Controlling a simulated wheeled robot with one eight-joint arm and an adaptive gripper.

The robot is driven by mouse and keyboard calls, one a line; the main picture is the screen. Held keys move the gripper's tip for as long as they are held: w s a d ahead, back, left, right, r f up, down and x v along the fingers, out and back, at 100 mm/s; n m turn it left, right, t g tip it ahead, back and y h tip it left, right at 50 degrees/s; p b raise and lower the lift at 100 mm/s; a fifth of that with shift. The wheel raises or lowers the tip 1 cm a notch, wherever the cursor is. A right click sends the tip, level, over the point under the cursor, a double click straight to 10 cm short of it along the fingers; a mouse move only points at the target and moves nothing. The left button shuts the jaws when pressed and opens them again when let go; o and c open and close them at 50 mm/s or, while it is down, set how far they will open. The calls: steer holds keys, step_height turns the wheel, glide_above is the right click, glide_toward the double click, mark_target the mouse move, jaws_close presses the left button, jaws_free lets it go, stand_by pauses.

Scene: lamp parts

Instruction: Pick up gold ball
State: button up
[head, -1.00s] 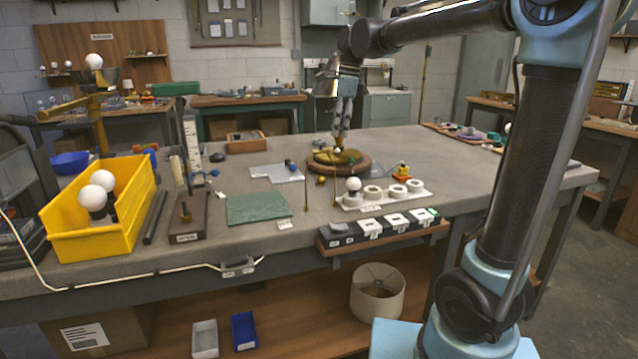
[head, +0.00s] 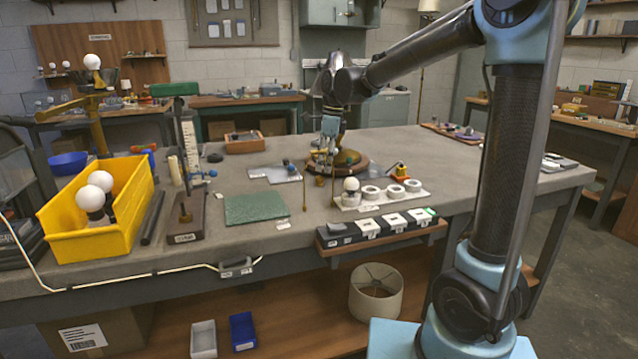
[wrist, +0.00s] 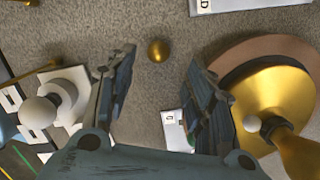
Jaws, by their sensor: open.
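The gold ball (wrist: 158,51) is small and shiny and sits on the grey worktop in the wrist view. My gripper (wrist: 160,66) is open, with a finger on each side of the ball's place in that picture and nothing held. The ball appears beyond the fingertips and apart from both. In the head view my gripper (head: 327,148) hangs low over the worktop in front of the brass lamp base, and a small gold spot (head: 319,181) that looks like the ball shows below it.
The brass lamp base on its wooden disc (wrist: 222,62) is close to the right finger. A white socket strip with a bulb (head: 351,185) stands to the front right. A green mat (head: 255,208) and yellow bin (head: 140,210) lie left. Worktop around the ball is mostly clear.

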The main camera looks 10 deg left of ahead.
mark_target(320, 176)
steer(key=shift+s+a+f, duration=0.1)
steer(key=shift+a+f, duration=0.1)
steer(key=shift+f, duration=0.7)
steer(key=shift+s+a+f, duration=0.1)
steer(key=shift+a+f, duration=0.15)
steer(key=shift+f, duration=0.6)
steer(key=shift+s+a+f, duration=0.1)
steer(key=shift+a+f, duration=0.1)
steer(key=shift+f, duration=0.7)
steer(key=shift+c, duration=0.3)
steer(key=c, duration=1)
